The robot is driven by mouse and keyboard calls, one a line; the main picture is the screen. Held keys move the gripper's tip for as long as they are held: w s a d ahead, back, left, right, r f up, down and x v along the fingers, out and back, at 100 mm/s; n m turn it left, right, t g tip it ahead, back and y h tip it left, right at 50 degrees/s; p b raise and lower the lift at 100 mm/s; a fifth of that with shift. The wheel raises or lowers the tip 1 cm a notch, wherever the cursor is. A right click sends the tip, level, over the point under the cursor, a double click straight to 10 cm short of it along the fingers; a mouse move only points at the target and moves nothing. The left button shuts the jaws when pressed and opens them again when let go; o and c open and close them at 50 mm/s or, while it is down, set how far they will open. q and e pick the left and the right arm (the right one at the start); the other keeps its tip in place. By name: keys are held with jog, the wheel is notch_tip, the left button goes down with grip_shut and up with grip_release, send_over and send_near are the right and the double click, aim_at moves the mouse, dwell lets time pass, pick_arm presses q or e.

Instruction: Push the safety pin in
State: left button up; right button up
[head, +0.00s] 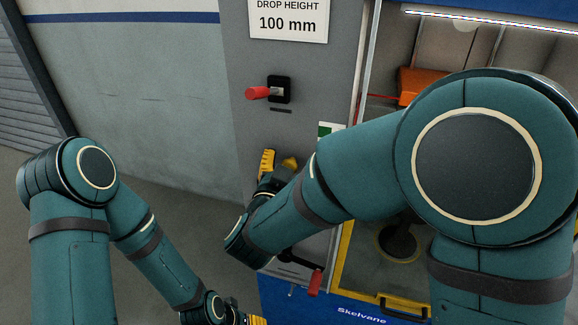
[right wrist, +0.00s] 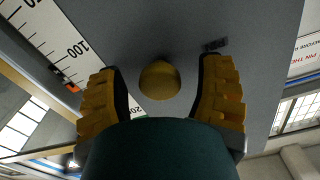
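A round yellow knob (right wrist: 160,80), apparently the head of the safety pin, stands out from the grey panel in the right wrist view. My right gripper (right wrist: 158,66) is open, with one yellow-padded finger on each side of the knob and a gap to both. I cannot tell how far the fingertips are from the panel. In the head view the right gripper (head: 277,164) is at the grey column, partly hidden by my right forearm. My left gripper (head: 252,320) shows only in part at the bottom edge; its fingers are cut off.
A red-handled lever (head: 259,93) in a black mount sits higher on the column, under a drop height sign (head: 289,20). A red crank handle (head: 315,282) is lower down. A yellow-framed bay (head: 337,270) is at the right. A scale (right wrist: 62,50) runs beside the knob.

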jog(key=shift+s, duration=0.1)
jog(key=v, duration=1.2)
